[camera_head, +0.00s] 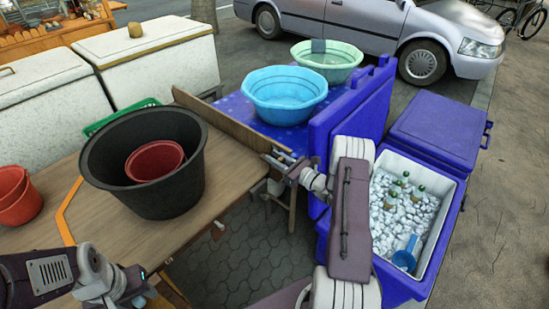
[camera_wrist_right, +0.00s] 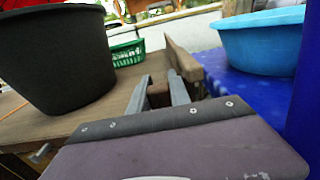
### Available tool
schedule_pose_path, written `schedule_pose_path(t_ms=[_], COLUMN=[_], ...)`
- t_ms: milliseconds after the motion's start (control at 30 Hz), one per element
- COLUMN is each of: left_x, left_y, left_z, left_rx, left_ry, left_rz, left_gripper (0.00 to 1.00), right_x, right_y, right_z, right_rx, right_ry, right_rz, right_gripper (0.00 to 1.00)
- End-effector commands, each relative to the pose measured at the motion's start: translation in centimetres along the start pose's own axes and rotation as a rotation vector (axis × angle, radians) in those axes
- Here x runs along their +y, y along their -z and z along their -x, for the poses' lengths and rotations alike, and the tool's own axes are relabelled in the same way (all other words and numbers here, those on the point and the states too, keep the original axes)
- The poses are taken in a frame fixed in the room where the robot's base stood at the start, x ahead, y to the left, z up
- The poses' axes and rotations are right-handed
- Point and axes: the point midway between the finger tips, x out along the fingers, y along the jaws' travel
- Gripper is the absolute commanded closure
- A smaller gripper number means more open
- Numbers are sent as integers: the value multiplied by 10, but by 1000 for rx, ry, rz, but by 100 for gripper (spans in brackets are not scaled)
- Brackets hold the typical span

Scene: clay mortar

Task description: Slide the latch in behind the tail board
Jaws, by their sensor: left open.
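The tail board (camera_head: 232,122) is a long upright brown plank along the table's right edge; its end also shows in the right wrist view (camera_wrist_right: 183,60). My right gripper (camera_head: 276,162) is at the near end of the board. In the right wrist view, its two grey fingers (camera_wrist_right: 158,90) stand apart with a small brown block (camera_wrist_right: 158,97), possibly the latch, between them. Whether they grip it is unclear. My left gripper (camera_head: 150,292) is open and low at the table's front edge, far from the board. No other latch can be made out.
A black tub (camera_head: 100,152) holding a red bucket (camera_head: 153,162) stands on the wooden table (camera_head: 225,172). A blue basin (camera_head: 284,92) and a green basin (camera_head: 326,60) sit beyond the board. A blue cooler of ice (camera_head: 445,235) stands at the right.

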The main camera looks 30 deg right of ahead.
Motion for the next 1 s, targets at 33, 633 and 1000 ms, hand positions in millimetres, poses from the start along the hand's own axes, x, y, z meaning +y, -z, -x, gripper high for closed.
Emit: schedule_pose_path(t_ms=[33, 633, 1000], left_x=[0, 0, 0], left_y=[0, 0, 0], left_z=[0, 0, 0], left_rx=[0, 0, 0], left_ry=[0, 0, 0], left_rz=[0, 0, 0], left_gripper=[55, 55, 55], right_x=[0, 0, 0], right_y=[0, 0, 0], right_z=[-2, -3, -3], right_rx=[0, 0, 0], right_ry=[0, 0, -1], right_rz=[0, 0, 0], right_gripper=[77, 100, 100])
